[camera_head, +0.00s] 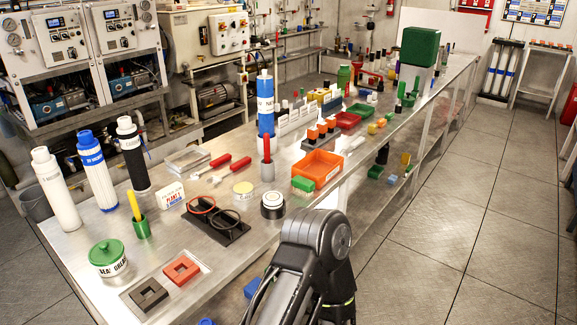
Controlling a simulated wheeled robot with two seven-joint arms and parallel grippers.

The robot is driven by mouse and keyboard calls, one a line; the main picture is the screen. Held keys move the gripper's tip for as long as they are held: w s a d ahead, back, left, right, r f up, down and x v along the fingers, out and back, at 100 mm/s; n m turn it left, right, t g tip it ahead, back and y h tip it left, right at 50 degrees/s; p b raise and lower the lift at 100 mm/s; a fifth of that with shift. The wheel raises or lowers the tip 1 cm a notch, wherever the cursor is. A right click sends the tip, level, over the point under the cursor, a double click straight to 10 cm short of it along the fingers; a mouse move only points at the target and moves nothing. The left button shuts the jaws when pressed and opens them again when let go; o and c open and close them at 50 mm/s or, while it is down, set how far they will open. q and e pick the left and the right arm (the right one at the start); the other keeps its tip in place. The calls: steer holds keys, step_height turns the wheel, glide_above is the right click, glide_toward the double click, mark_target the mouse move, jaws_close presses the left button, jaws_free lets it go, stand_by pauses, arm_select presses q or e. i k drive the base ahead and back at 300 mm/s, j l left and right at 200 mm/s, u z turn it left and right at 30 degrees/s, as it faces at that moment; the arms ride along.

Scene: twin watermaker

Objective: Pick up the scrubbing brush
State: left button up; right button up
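I cannot pick out the scrubbing brush for sure. A yellow-handled tool (134,206) stands in a small green cup (142,229) at the near left of the bench. A red-handled tool (267,150) stands upright in a grey cup (267,173). Two more red-handled tools, one at the left (212,164) and one at the right (233,169), lie on the bench; their working ends are too small to identify. A black arm of mine rises at the bottom centre, beside the bench's front edge. Neither gripper shows.
The metal bench (290,225) runs from near left to far right. Tall filter cartridges (97,170), a green-lidded tub (107,257), an orange bin (317,169) and a blue cartridge (265,105) stand on it. A lower shelf holds small items. Floor at right is clear.

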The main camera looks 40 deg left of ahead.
mark_target(304, 186)
steer(key=i+u, duration=0.5)
steer(key=i+l+u, duration=0.2)
steer(key=i+u, duration=0.3)
steer(key=i+l+u, duration=0.35)
steer(key=u, duration=0.15)
steer(key=i+l+u, duration=0.35)
steer(key=l+u, duration=0.15)
steer(key=i+l+u, duration=0.2)
steer(key=l+u, duration=0.25)
steer(key=l, duration=0.25)
steer(key=i+l+u, duration=0.1)
steer(key=l+u, duration=0.25)
steer(key=l, duration=0.45)
steer(key=l+u, duration=0.35)
steer(key=l, duration=0.45)
